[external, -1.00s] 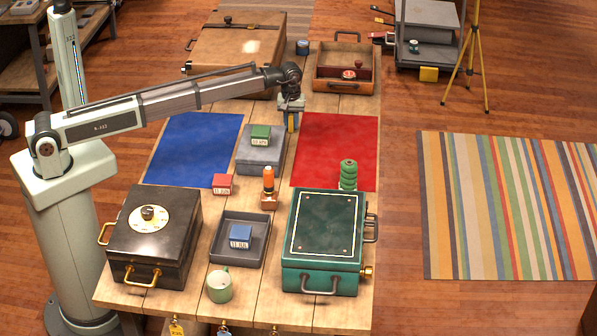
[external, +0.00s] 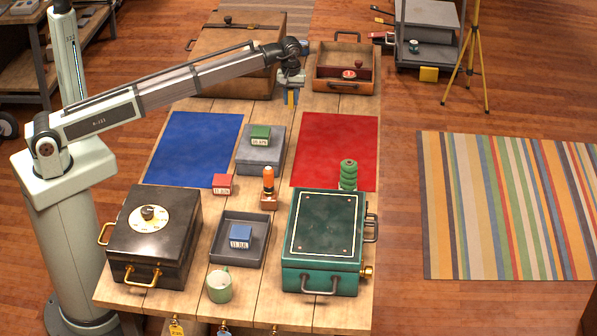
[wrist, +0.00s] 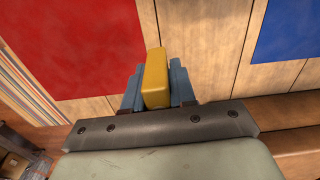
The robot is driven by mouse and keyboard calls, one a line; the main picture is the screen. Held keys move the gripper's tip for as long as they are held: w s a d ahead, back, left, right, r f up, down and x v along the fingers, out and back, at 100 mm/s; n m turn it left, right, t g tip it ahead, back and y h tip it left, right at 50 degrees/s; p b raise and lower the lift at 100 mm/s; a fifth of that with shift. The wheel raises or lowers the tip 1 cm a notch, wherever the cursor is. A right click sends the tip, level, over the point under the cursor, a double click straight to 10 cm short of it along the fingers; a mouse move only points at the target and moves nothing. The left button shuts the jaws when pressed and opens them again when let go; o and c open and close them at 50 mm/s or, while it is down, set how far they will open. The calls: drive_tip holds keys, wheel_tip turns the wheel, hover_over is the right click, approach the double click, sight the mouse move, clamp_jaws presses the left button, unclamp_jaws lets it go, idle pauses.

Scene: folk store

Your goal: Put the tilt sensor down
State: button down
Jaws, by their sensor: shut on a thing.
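My gripper (external: 291,99) is shut on a yellow block, which I take to be the tilt sensor (wrist: 155,78). In the wrist view the block stands between the two blue fingers of my gripper (wrist: 153,86). In the external view my gripper is over the far part of the wooden table, between the big brown case and the open brown tray.
A blue mat (external: 192,148) and a red mat (external: 335,150) flank a grey block (external: 260,158) with a green box on it. The brown case (external: 216,78) and brown tray (external: 335,85) stand at the back. Black and green cases fill the front. Bare planks lie between the mats.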

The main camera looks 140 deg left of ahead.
wheel_tip(320, 180, up, 11)
drive_tip(key=shift+r, duration=0.15)
drive_tip(key=w+d+m, duration=0.2)
drive_tip(key=w+d, duration=0.2)
drive_tip(key=w, duration=0.5)
drive_tip(key=w+d+m, duration=0.2)
drive_tip(key=w+d, duration=0.3)
drive_tip(key=w, duration=0.5)
drive_tip(key=m, duration=1.4)
hover_over(257, 300)
wheel_tip(257, 300, down, 10)
drive_tip(key=shift+f, duration=5.55)
drive_tip(key=shift+f, duration=0.1)
